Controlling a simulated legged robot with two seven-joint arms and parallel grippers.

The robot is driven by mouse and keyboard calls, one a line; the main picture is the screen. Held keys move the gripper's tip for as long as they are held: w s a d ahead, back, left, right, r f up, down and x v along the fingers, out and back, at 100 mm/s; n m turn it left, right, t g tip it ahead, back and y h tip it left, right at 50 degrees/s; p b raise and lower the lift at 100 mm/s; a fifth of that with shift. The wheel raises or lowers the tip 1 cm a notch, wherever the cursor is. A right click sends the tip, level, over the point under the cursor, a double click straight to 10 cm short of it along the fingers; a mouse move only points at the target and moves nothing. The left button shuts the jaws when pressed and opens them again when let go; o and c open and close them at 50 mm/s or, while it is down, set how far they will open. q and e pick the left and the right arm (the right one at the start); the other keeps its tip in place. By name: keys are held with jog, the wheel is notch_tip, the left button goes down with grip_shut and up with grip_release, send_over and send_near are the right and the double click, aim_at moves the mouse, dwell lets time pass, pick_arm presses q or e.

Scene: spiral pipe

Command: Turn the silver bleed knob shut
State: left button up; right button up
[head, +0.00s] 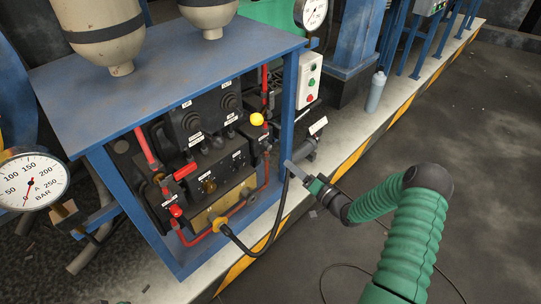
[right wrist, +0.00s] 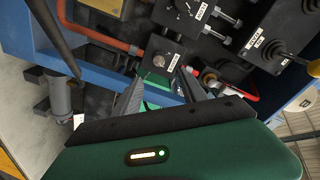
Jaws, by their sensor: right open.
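The silver bleed knob (right wrist: 159,60) shows in the right wrist view as a small round knob on a dark block with a white label. I cannot make it out clearly in the head view. My right gripper (head: 299,180) is at the right side of the blue-framed valve panel in the head view. In the right wrist view the two fingers of my right gripper (right wrist: 161,78) are open and empty. The knob lies just beyond the fingertips, roughly between them, and appears apart from them. My left gripper is not in view.
The blue frame (head: 292,105) holds dark valve blocks, red pipes and a lever with a yellow ball (head: 257,119). A black hose (head: 278,222) loops below my right gripper. A pressure gauge (head: 30,184) stands at left. A grey bottle (head: 375,92) stands behind right. The floor at right is mostly clear.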

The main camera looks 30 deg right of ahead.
aim_at(270, 149)
jog(key=b+x, duration=0.1)
jog(key=x, duration=0.3)
jog(key=b+x, duration=0.1)
jog(key=x, duration=0.3)
jog(key=b+x, duration=0.2)
jog(key=x, duration=0.1)
jog(key=shift+w+f, duration=0.3)
jog(key=shift+w, duration=0.1)
jog(key=shift+w+r, duration=0.15)
jog(key=shift+w, duration=0.25)
grip_shut()
